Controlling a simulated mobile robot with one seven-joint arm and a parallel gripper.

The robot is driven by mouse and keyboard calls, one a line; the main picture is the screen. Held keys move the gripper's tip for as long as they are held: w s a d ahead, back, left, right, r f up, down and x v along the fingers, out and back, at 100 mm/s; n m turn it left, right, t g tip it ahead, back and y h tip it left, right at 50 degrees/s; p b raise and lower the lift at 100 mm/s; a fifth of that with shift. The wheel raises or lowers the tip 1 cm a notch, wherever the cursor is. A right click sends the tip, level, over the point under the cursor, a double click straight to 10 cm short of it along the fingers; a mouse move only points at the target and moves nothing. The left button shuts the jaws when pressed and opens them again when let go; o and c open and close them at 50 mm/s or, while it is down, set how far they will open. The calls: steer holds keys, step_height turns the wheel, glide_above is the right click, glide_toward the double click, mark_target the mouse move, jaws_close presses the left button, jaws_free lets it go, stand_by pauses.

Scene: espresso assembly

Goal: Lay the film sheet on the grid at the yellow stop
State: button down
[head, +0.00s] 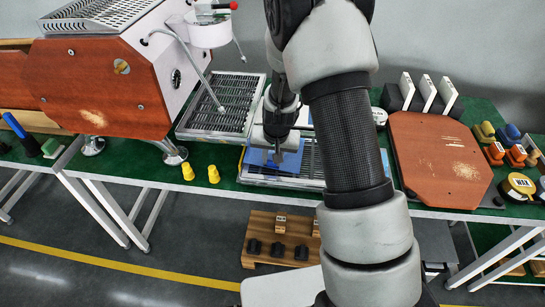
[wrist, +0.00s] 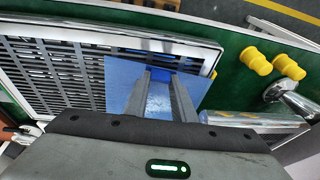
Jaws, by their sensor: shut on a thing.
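The film sheet is a thin blue sheet (wrist: 125,78); it also shows in the head view (head: 257,158). My gripper (wrist: 161,72) is shut on it, and in the head view my gripper (head: 273,152) points down over the table. The sheet lies over or just above one end of the dark slatted grid (wrist: 50,70) in its light metal frame; I cannot tell whether it touches. In the head view this grid (head: 314,165) is partly behind my arm. A small yellow piece, likely the stop (wrist: 214,74), shows beside the sheet's edge.
Two yellow pegs (head: 188,172) (head: 214,174) stand on the green table left of the grid. A second slatted tray (head: 228,100) lies behind, by the espresso machine (head: 100,85). A brown panel (head: 438,155) and white-faced blocks (head: 427,92) stand right of my arm.

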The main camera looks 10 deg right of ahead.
steer(key=shift+w+a+f+g+h+p, duration=0.2)
steer(key=shift+w+g+h+p, duration=0.35)
steer(key=shift+p, duration=1.1)
steer(key=shift+s+d+f+n+y+b, duration=0.1)
steer(key=shift+s+d+n+y+b, duration=0.05)
steer(key=shift+d+n+y+b, duration=0.2)
stand_by(0.5)
steer(key=shift+f+b, duration=0.3)
steer(key=shift+b, duration=0.05)
stand_by(0.4)
steer(key=c, duration=1.1)
jaws_free()
steer(key=shift+r, duration=0.1)
steer(key=shift+p+v, duration=2.15)
steer(key=shift+v, duration=1.3)
